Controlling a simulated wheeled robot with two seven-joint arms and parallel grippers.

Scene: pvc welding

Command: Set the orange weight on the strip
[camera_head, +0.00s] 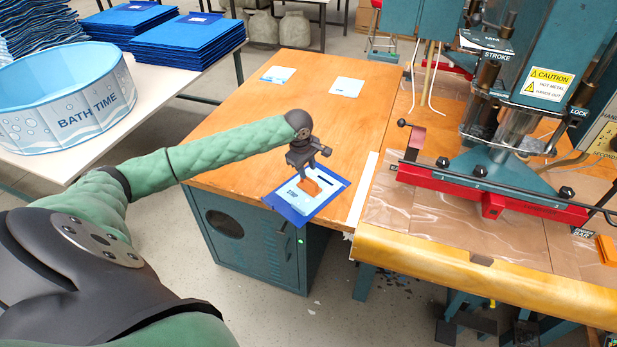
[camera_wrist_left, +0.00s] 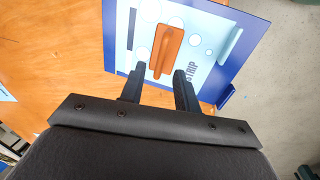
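The orange weight (camera_head: 309,187) lies on the light-blue printed strip piece (camera_head: 289,199), which is on a dark blue sheet (camera_head: 333,184) at the wooden table's front corner. The wrist view shows the weight (camera_wrist_left: 166,52) as a block with a raised grip, beside the word STRIP on the strip piece (camera_wrist_left: 203,42). My left gripper (camera_head: 306,171) is just above the weight. Its two fingers (camera_wrist_left: 160,70) are spread in the wrist view, with the weight's near end between and just beyond the tips. I cannot tell if they touch it. My right gripper is out of view.
Two light-blue pieces (camera_head: 347,87) (camera_head: 278,74) lie farther back on the wooden table (camera_head: 250,120). The teal welding press (camera_head: 520,100) with its red bar (camera_head: 490,200) stands right. Another orange object (camera_head: 606,249) is at the far right. A blue pool (camera_head: 60,95) stands left.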

